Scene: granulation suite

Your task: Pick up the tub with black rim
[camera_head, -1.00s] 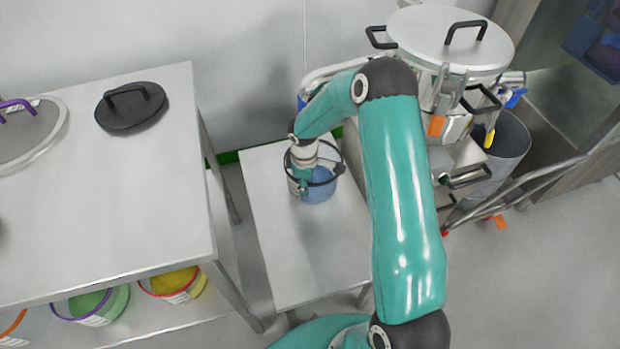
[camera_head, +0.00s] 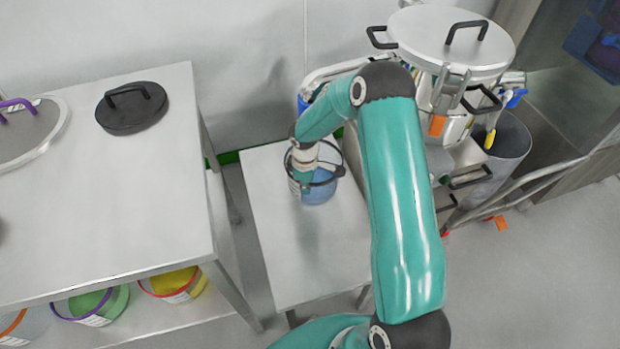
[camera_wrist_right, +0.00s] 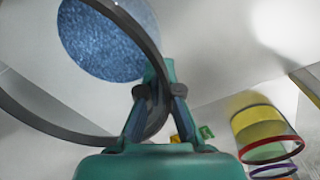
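The tub with black rim (camera_head: 322,190) holds blue granules and stands upright on the small steel table. My right gripper (camera_head: 304,176) reaches down from above at the left part of its rim. In the right wrist view the black rim (camera_wrist_right: 52,128) curves large across the left, with the blue granules (camera_wrist_right: 100,40) inside. There the right gripper's fingers (camera_wrist_right: 157,92) come together with the rim passing between them, so it looks shut on the rim. The wrist partly hides the tub's far-left side. My left gripper is not in view.
The small steel table (camera_head: 290,265) is otherwise clear. A larger steel table (camera_head: 100,220) on the left bears a black lid (camera_head: 130,112) and a purple-handled lid (camera_head: 25,135). Tubs, including a red-rimmed yellow one (camera_head: 175,283), stand on its lower shelf. A lidded steel vessel (camera_head: 450,45) stands behind right.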

